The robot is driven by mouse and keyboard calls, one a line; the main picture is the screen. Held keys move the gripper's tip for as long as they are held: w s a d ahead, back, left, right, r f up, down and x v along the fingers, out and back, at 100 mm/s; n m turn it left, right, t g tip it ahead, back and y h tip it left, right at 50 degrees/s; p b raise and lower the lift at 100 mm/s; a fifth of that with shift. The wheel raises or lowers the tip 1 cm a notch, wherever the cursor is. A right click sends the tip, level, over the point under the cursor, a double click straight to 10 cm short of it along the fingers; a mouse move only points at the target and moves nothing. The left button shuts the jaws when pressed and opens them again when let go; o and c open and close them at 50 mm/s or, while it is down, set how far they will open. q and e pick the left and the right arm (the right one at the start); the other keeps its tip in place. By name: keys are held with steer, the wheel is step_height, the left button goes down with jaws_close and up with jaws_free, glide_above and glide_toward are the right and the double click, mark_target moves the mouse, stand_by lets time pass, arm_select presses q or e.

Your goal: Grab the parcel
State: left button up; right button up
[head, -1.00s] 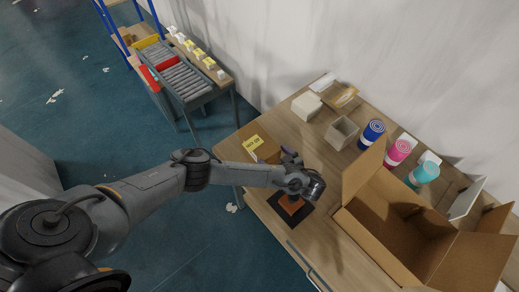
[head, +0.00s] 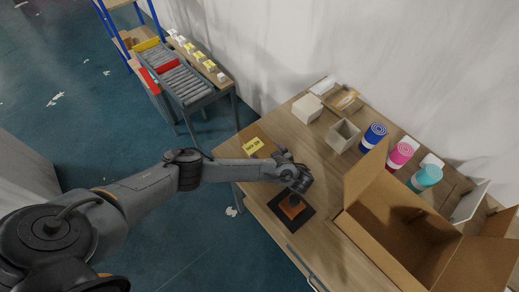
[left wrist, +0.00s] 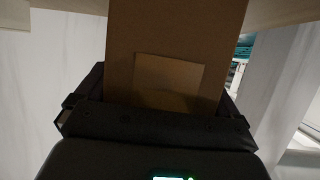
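My left gripper (head: 292,165) is over the front left of the wooden table, and its fingers are hard to make out in the head view. In the left wrist view a brown cardboard face (left wrist: 175,35), with a paler rectangle on it, fills the space between the dark fingers; I take it for the parcel. Whether the fingers press on it is unclear. In the head view the parcel cannot be made out behind my arm. A small orange-brown patch or block (head: 292,206) is on a black square pad (head: 305,218) just below the gripper. My right gripper is out of view.
A large open cardboard box (head: 400,225) stands right of the gripper. A yellow sign (head: 253,146) is left of it. Behind are an empty open-topped bin (head: 342,136), a pale box (head: 307,108), and blue (head: 374,135), pink (head: 401,153) and teal (head: 425,178) rolls.

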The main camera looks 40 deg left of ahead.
arm_select(q)
steer(key=c, duration=1)
steer(key=shift+r, duration=0.1)
